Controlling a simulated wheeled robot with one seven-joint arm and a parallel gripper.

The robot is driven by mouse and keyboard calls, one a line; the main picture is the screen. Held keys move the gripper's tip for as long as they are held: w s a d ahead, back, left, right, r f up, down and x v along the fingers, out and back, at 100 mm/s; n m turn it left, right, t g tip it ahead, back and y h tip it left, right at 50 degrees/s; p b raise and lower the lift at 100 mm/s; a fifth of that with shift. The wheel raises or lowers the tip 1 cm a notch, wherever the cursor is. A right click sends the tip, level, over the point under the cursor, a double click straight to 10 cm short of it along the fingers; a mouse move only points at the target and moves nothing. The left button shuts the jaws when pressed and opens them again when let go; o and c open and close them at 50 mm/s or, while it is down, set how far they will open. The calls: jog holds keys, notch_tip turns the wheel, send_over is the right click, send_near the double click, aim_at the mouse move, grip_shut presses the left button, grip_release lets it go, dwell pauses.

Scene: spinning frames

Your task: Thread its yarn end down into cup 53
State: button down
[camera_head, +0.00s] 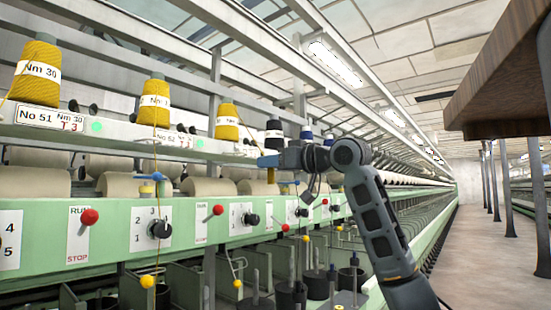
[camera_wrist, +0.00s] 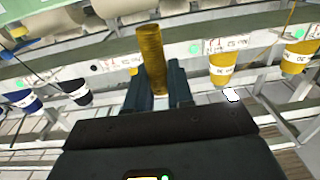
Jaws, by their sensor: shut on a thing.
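My gripper (camera_head: 268,161) is in front of the machine's upper rail. In the wrist view, my gripper (camera_wrist: 157,88) is shut on a ribbed golden-yellow yarn piece (camera_wrist: 152,55), shaped like a slim cylinder. The yarn piece also shows just below the jaws in the head view (camera_head: 271,175). Several black cups (camera_head: 317,286) stand low in the machine's bays, below and apart from my gripper. No number is readable on them, so I cannot tell which is cup 53. A free yarn end on the held piece is too small to tell.
Yellow yarn cones (camera_head: 227,122) and a black cone (camera_head: 273,135) stand on the upper rail. Red-knobbed levers (camera_head: 217,210) and black dials (camera_head: 160,229) stick out from the green panel (camera_head: 185,215). A brown overhang (camera_head: 500,85) is at upper right. The aisle (camera_head: 450,250) is clear.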

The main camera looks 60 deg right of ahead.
aim_at(272, 174)
jog(key=f, duration=0.1)
jog(key=w+f+b, duration=0.1)
jog(key=f, duration=0.1)
jog(key=shift+a, duration=0.15)
jog(key=d+p+x, duration=0.1)
jog(key=p+x, duration=0.1)
jog(key=x, duration=0.5)
jog(key=shift+d+f+b+v, duration=0.1)
jog(key=shift+f+b+v, duration=0.1)
jog(key=shift+v, duration=0.75)
jog(key=shift+d+f+b+v, duration=0.1)
jog(key=shift+f+v, duration=0.05)
jog(key=shift+v, duration=0.8)
jog(key=shift+d+f+b+v, duration=0.1)
jog(key=shift+f+b+v, duration=0.1)
jog(key=shift+v, duration=0.75)
jog(key=shift+s, duration=0.1)
